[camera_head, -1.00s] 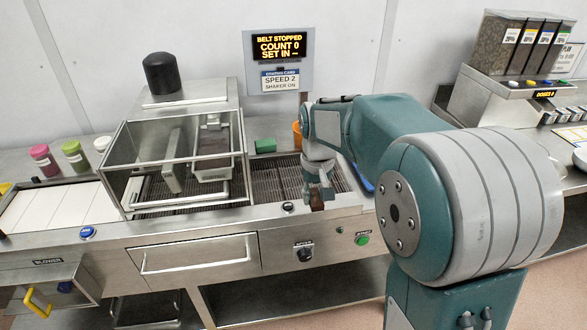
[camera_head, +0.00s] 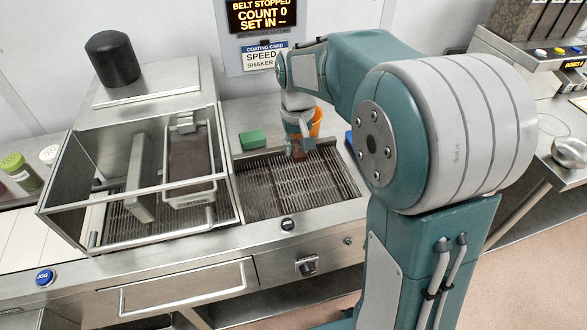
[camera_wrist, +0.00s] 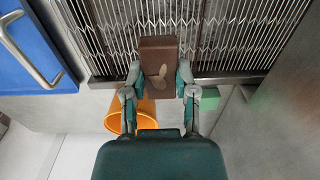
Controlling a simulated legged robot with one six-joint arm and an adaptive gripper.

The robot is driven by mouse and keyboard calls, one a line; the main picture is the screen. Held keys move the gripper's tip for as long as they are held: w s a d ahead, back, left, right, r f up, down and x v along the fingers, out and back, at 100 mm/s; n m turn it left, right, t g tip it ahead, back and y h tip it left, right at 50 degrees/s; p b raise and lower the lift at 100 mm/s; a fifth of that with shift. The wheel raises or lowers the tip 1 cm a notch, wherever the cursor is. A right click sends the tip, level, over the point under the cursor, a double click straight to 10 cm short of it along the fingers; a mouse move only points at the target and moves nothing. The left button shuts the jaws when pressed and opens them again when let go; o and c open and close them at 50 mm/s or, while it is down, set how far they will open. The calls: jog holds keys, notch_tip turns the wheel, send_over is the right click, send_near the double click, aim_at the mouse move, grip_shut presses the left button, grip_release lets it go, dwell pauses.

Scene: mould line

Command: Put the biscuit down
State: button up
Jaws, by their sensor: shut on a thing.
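The biscuit (camera_wrist: 158,58) is a brown rectangular block with a lighter leaf-like mark on its upper face. My gripper (camera_wrist: 158,75) is shut on it, one finger at each side, in the wrist view. In the head view my gripper (camera_head: 299,148) points down over the wire belt (camera_head: 290,188), with the biscuit (camera_head: 299,155) small and dark at its tips. The belt also shows behind the biscuit in the wrist view (camera_wrist: 225,35). I cannot tell whether the biscuit touches the wires.
A glass-walled coating box (camera_head: 140,185) stands left of the open belt. An orange cup (camera_head: 316,122) and a green block (camera_head: 252,139) sit behind the belt. A blue lidded thing with a handle (camera_wrist: 35,50) lies beside it. The belt around the biscuit is clear.

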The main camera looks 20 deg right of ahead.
send_over(295, 179)
notch_tip(295, 179, down, 6)
jog(key=shift+f, duration=1.45)
jog(key=o, duration=0.8)
jog(key=shift+f, duration=0.1)
jog(key=shift+c, duration=0.2)
notch_tip(295, 179, up, 12)
jog(key=shift+f, duration=0.1)
jog(key=shift+s+r, duration=0.1)
jog(key=shift+r, duration=0.2)
jog(key=s+r+t, duration=0.2)
jog(key=s, duration=0.9)
jog(key=s+r+t, duration=0.2)
jog(key=s+t, duration=0.1)
jog(key=s, duration=0.7)
jog(key=shift+s+t, duration=0.3)
jog(key=shift+s, duration=0.1)
